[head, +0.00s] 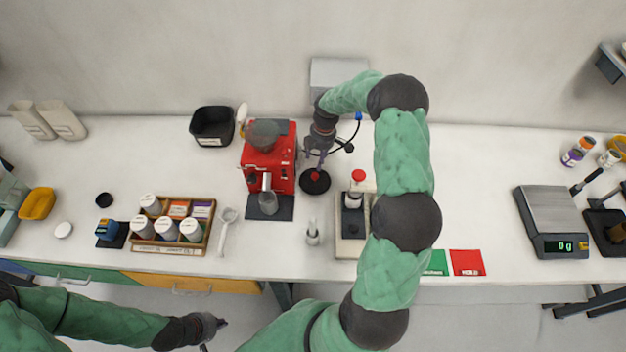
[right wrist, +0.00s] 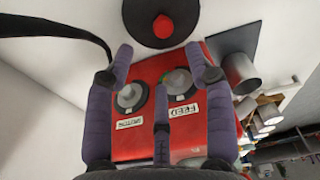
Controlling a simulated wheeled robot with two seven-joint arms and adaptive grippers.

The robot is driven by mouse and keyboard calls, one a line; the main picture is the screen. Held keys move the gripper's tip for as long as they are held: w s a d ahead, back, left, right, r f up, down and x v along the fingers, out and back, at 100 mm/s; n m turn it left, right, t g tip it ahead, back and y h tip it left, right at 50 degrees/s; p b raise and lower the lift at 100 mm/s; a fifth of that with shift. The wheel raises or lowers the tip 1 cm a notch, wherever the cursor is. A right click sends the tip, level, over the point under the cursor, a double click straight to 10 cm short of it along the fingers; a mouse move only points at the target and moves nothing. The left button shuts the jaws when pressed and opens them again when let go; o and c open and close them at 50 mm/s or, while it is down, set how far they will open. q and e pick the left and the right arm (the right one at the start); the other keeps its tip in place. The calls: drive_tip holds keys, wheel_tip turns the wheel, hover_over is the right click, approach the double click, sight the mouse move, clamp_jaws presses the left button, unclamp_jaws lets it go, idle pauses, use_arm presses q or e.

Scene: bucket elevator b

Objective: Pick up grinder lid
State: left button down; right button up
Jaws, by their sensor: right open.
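The grinder lid, a black disc with a red knob (head: 315,181), lies on the white table just right of the red grinder (head: 282,168). The lid also shows at the top edge of the right wrist view (right wrist: 149,32), beyond my fingertips. My right gripper (head: 316,161) is open and empty, just behind and above the lid and close to it. Its spread purple fingers (right wrist: 160,75) overlap the grinder's red face with its dials (right wrist: 204,112). I cannot tell whether they touch anything. My left gripper (head: 218,324) is low at the front, away from the lid; its fingers are too small to read.
A device with a red-capped part (head: 357,176) stands right of the lid, partly behind my right arm. A small bottle (head: 312,236) stands in front. A wooden tray of jars (head: 208,243) is left, a scale (head: 551,210) right. A grey box (head: 338,72) is at the wall.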

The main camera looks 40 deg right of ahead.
sight(315, 174)
drive_tip(key=f, duration=0.4)
drive_tip(key=shift+w+a+f, duration=0.1)
drive_tip(key=shift+a+f, duration=0.1)
drive_tip(key=shift+f, duration=0.05)
drive_tip(key=shift+a+f, duration=0.2)
drive_tip(key=shift+f, duration=1.1)
drive_tip(key=shift+a+f, duration=0.15)
drive_tip(key=shift+f, duration=1.15)
clamp_jaws()
